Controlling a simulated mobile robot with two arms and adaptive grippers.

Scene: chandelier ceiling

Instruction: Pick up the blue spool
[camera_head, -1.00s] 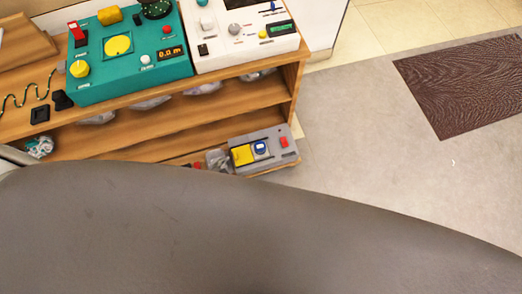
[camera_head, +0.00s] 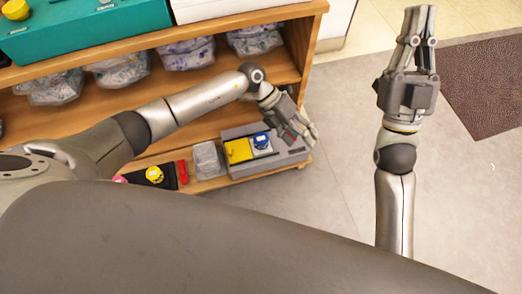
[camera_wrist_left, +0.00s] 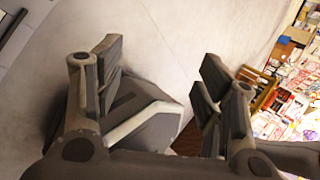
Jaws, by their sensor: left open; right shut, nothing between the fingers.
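The blue spool (camera_head: 262,141) is a small round blue piece with a pale top. It sits on a grey box (camera_head: 236,164) on the low shelf, beside a yellow block. My left gripper (camera_head: 304,138) is just right of the spool in the head view, over the right end of the box, and hides part of it. Its two fingers are apart and empty in the left wrist view (camera_wrist_left: 160,90), where I cannot make out the spool. My right gripper (camera_head: 421,12) is shut and empty, held up over the floor at the right.
A clear container (camera_head: 208,160), a red item (camera_head: 183,172) and a black tray (camera_head: 163,182) with a yellow round piece stand left of the box. The wooden shelf (camera_head: 282,72) above holds several bags. The floor to the right is clear, with a dark mat (camera_head: 485,85).

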